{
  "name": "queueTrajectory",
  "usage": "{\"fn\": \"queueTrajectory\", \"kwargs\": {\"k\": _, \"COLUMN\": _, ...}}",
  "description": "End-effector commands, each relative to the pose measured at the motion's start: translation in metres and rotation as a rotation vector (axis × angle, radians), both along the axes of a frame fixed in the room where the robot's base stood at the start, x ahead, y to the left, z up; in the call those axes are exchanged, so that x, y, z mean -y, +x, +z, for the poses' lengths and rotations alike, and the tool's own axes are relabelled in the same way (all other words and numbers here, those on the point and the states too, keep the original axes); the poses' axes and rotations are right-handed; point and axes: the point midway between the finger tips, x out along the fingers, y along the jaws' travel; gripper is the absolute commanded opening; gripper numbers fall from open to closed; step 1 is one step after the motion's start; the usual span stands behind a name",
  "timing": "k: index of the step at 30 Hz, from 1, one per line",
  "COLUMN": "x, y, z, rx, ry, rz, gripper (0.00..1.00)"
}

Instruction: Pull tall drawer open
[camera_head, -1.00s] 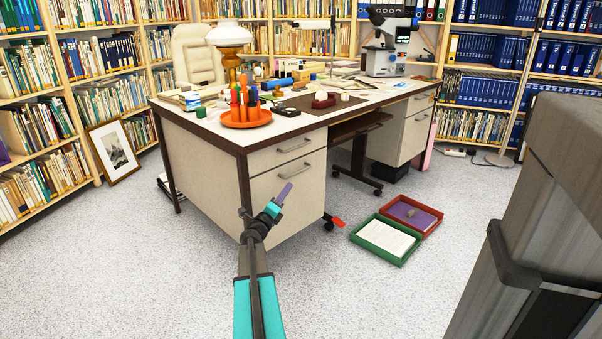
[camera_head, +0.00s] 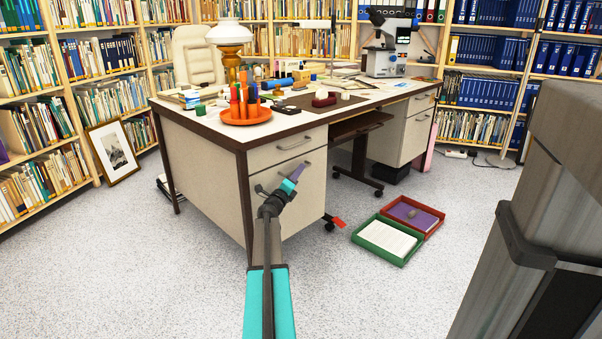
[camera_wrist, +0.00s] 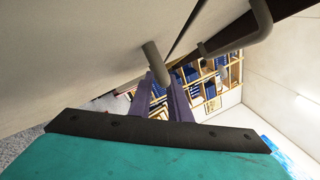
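The tall drawer (camera_head: 303,207) is the lower, deep front of the desk's near pedestal, below a shallow drawer (camera_head: 285,148). It looks shut, flush with the pedestal. My gripper (camera_head: 298,171), with purple fingers and a teal body, reaches up to the drawer front and covers most of its handle in the head view. In the wrist view, the fingers (camera_wrist: 166,84) are apart, and a grey bar handle (camera_wrist: 153,60) reaches down to the gap between them. Whether they touch it I cannot tell. A second handle (camera_wrist: 240,35), apparently the shallow drawer's, is farther right.
The desk (camera_head: 205,125) carries an orange tray (camera_head: 246,120), a lamp and a microscope. Green (camera_head: 388,258) and red (camera_head: 432,233) trays lie on the floor to the right. Bookshelves line the walls.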

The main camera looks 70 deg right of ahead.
Motion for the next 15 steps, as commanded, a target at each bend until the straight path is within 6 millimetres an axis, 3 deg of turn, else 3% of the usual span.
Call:
{"fn": "queueTrajectory", "kwargs": {"k": 6, "x": 0.017, "y": -0.001, "z": 0.002, "rx": -0.001, "ry": 0.001, "rz": 0.000, "gripper": 0.17}}
{"fn": "queueTrajectory", "kwargs": {"k": 15, "x": 0.021, "y": -0.003, "z": 0.004, "rx": -0.001, "ry": 0.001, "rz": -0.001, "gripper": 0.17}}
